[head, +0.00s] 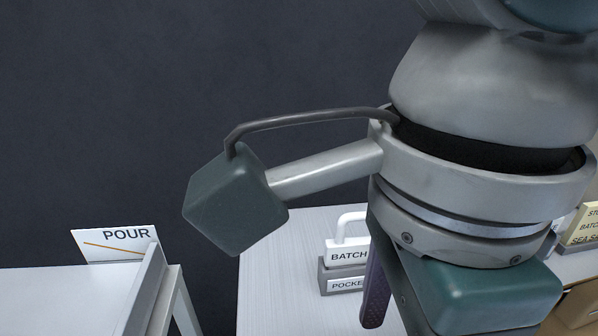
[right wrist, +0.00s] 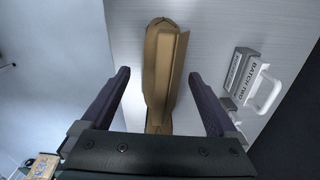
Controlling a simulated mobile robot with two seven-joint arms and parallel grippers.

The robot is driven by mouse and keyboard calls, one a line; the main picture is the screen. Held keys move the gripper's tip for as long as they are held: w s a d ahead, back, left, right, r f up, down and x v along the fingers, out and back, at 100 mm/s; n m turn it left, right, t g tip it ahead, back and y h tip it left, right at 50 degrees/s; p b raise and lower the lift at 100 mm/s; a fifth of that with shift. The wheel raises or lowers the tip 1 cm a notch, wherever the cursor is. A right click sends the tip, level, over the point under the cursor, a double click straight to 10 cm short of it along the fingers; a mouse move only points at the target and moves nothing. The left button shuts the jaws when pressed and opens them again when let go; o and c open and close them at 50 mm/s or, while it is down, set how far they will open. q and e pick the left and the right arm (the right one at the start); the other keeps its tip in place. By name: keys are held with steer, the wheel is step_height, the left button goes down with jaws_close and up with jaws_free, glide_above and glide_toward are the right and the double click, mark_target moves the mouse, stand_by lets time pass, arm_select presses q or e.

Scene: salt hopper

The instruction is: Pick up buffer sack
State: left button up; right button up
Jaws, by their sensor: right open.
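In the right wrist view, a tan-brown, long narrow sack (right wrist: 160,50) with a raised fold along it lies on a pale surface. It carries no label that I can read. My right gripper (right wrist: 158,74) is open, with one purple finger on each side of the sack and a visible gap on both sides. The near end of the sack reaches down to the gripper body. In the head view, my right arm covers the right side. One purple finger (head: 375,290) shows below it, and the sack is hidden there. My left gripper is not in view.
A white handled block marked BATCH (head: 348,254) sits in a grey holder (head: 342,279) on the white table (head: 270,270). In the wrist view, the block marked BATCH TWO (right wrist: 264,92) is right of the right finger. A POUR sign (head: 120,245) stands left.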

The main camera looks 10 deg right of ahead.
step_height(320, 180, down, 5)
steer(key=shift+w+d+r, duration=0.1)
steer(key=shift+r, duration=0.1)
steer(key=shift+c, duration=0.3)
jaws_close()
stand_by(0.4)
steer(key=shift+r, duration=0.1)
